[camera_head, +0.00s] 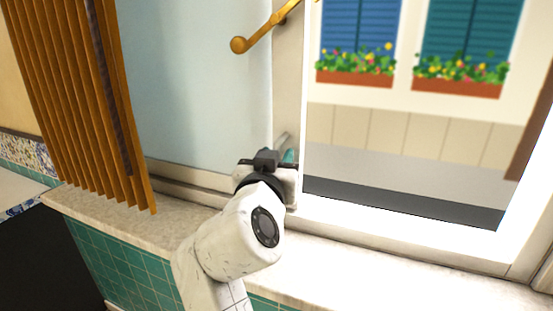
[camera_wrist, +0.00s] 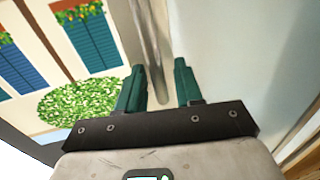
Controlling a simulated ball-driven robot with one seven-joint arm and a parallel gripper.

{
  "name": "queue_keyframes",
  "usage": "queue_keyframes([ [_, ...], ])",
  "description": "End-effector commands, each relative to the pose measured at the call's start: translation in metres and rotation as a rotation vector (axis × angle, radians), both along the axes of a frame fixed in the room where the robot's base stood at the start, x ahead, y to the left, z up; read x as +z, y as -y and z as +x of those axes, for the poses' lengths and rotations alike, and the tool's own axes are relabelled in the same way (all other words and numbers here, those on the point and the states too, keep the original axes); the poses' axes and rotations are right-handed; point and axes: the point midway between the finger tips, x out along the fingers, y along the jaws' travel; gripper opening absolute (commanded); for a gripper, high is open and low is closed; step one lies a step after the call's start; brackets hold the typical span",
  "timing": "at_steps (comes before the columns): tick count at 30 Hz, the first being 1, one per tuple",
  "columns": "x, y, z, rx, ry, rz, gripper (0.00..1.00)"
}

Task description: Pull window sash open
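The window sash has a pale bluish pane (camera_head: 200,80) and a light vertical edge stile (camera_head: 288,95) in the head view. My gripper (camera_head: 287,152) is at the lower part of the stile, above the sill; my wrist hides part of the contact area. In the wrist view my gripper (camera_wrist: 158,68) has its two green fingers spread apart.
A pale stone sill (camera_head: 350,270) runs below the window, over green tiles (camera_head: 120,265). Brown vertical blinds (camera_head: 85,100) hang at the left. To the right of the stile the view is clear to a facade with blue shutters (camera_head: 358,40) and flower boxes (camera_head: 355,75).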

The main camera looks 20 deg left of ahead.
Motion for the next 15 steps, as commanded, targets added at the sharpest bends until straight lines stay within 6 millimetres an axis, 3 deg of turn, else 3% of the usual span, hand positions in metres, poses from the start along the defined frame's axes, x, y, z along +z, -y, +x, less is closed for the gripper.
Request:
queue_keyframes([
  [8,0.001,0.001,-0.004,-0.001,0.002,0.001,0.35],
  [15,0.000,0.008,-0.041,0.002,0.002,0.002,0.35],
])
